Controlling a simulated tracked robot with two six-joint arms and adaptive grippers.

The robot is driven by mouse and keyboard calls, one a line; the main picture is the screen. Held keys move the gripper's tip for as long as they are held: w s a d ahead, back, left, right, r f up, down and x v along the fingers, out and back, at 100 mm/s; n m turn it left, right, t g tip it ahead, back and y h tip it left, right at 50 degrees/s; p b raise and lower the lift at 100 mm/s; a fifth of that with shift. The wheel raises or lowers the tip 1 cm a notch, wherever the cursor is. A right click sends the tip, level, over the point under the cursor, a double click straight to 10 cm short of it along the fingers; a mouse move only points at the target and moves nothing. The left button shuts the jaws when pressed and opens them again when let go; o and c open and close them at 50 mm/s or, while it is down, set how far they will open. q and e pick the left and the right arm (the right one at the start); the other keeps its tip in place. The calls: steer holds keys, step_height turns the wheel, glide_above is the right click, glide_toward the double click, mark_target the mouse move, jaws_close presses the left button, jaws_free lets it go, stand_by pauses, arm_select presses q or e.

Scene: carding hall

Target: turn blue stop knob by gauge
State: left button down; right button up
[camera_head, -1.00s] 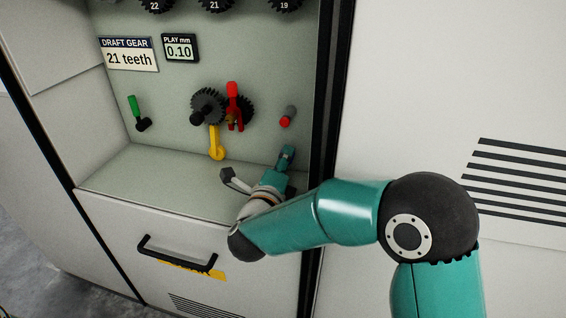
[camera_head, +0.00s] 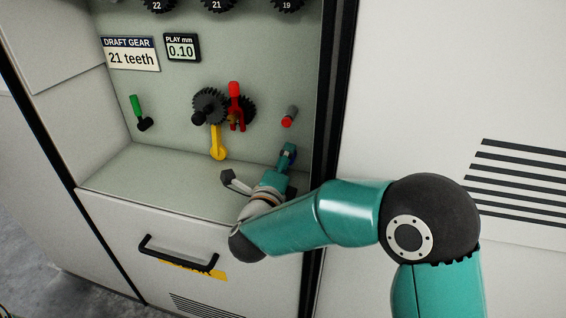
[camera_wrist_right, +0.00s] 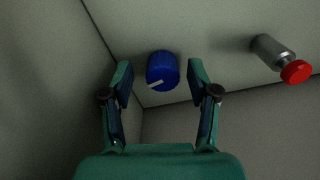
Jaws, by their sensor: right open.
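The blue stop knob (camera_wrist_right: 162,71) shows in the right wrist view, a short round knob with a white pointer line, mounted on the pale panel. My right gripper (camera_wrist_right: 160,80) is open, with one finger on each side of the knob in this picture. I see gaps between the fingers and the knob. In the head view my right gripper (camera_head: 258,168) is in the recess at its lower right, and the knob cannot be made out clearly behind it. The gauge (camera_head: 181,48), labelled PLAY mm, reads 0.10. My left gripper is not in view.
A red-tipped grey plunger (camera_head: 289,117) sits above my right gripper and shows in the wrist view (camera_wrist_right: 280,58). Dark gears (camera_head: 208,105), a red lever (camera_head: 235,98), a yellow lever (camera_head: 217,145) and a green lever (camera_head: 136,106) are to the left. A dark post (camera_head: 328,100) edges the recess.

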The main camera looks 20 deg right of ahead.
steer(key=v, duration=1.2)
